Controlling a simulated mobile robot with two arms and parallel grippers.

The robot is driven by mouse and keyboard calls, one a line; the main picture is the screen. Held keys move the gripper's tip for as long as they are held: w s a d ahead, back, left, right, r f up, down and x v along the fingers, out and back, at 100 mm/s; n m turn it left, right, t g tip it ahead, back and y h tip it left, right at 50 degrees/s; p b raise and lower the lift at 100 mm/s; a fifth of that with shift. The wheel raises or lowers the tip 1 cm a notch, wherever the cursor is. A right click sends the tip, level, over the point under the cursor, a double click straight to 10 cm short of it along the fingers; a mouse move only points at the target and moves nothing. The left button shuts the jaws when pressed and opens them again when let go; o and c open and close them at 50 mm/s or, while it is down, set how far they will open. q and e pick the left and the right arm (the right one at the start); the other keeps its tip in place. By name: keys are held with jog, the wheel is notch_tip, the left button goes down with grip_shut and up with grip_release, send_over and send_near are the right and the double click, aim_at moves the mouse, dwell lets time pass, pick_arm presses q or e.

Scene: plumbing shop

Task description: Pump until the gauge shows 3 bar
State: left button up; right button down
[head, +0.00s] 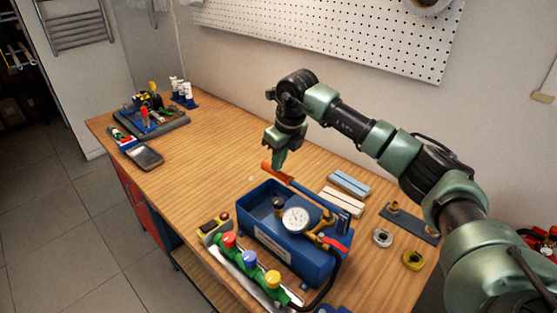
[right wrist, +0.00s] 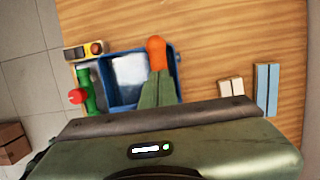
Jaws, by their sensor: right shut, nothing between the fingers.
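A blue test pump (head: 285,235) with an open tank stands on the workbench. Its round white gauge (head: 295,219) faces up at the tank's rim; its needle is too small to read. The pump lever (head: 305,190) slants up to the left and ends in an orange grip (head: 277,173). My right gripper (head: 277,166) points down just above the orange grip, shut and empty. In the right wrist view the green fingers (right wrist: 158,92) are together beside the orange grip (right wrist: 156,50); I cannot tell whether they touch it. My left gripper is not in view.
A green manifold with red, blue and yellow caps (head: 250,260) lies along the pump's front. A yellow and black device (head: 214,228) sits left of it. Light blue and cream blocks (head: 348,184) and tape rolls (head: 412,260) lie to the right. The bench's left middle is clear.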

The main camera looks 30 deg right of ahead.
jog(key=shift+s+b+x, duration=0.2)
jog(key=shift+b+x, duration=0.25)
jog(key=shift+x, duration=0.5)
jog(key=w+a+p+v, duration=0.1)
jog(key=p+v, duration=0.6)
jog(key=v, duration=0.4)
jog(key=shift+d+r, duration=0.4)
jog(key=shift+r, duration=0.05)
jog(key=shift+f, duration=0.1)
